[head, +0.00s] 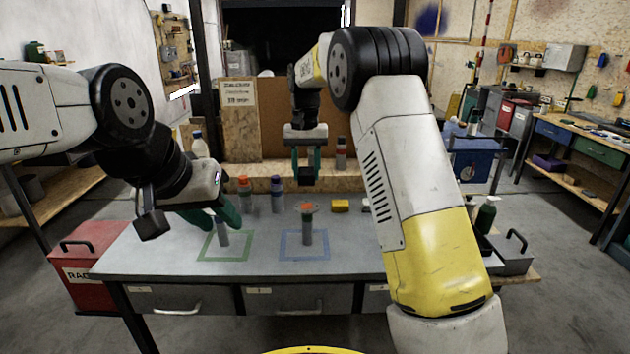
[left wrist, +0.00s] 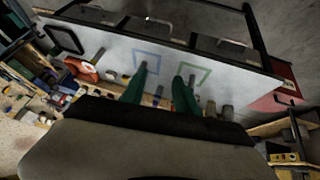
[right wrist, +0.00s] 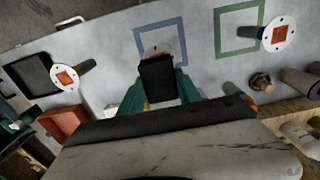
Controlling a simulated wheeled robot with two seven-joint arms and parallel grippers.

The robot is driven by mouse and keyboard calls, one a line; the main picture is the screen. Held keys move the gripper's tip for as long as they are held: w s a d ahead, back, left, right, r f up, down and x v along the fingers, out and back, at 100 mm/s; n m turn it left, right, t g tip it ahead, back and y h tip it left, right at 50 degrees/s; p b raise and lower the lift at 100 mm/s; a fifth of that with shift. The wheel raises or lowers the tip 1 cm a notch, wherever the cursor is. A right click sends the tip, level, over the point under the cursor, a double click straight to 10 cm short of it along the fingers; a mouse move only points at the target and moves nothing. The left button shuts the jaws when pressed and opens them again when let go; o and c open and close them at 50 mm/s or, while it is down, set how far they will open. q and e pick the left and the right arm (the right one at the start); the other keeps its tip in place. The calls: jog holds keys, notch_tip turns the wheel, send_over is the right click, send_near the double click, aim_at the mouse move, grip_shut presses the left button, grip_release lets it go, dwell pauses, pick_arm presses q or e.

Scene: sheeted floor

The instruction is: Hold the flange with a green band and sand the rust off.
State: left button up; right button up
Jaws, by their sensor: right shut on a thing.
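A rusty-topped flange (head: 307,228) stands upright in the blue square. A second post (head: 223,238) stands in the green square, its top hidden by my left gripper; its white disc with an orange rust patch (right wrist: 277,33) shows in the right wrist view. A third rusty flange (right wrist: 65,78) stands at the left of that view. I cannot make out a green band. My right gripper (head: 306,168) is shut on a black block (right wrist: 158,80), held above and apart from the blue-square flange. My left gripper (head: 215,215) has its fingers apart, over the green square.
Orange-topped (head: 245,187) and purple-topped (head: 277,195) containers stand at the table's back, with a yellow block (head: 341,205) to their right. A red bin (head: 90,255) is beside the table's left. The front strip is clear.

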pick_arm(q)
jog(key=shift+o, duration=0.4)
jog(key=o, duration=0.3)
jog(key=shift+w, duration=0.15)
jog(key=w+f+m+t, duration=0.2)
jog(key=w+f, duration=0.2)
jog(key=w, duration=0.8)
jog(key=w+f+m+t, duration=0.1)
jog(key=w+f+t, duration=0.25)
jog(key=w, duration=0.75)
jog(key=m+t+h, duration=0.3)
jog(key=h, duration=0.5)
send_near(313, 208)
notch_tip(313, 208, down, 2)
jog(key=w, duration=0.2)
jog(key=x, duration=1.1)
jog(key=shift+w+a, duration=0.25)
jog(key=shift+a, duration=0.05)
jog(key=shift+c, duration=0.2)
grip_shut()
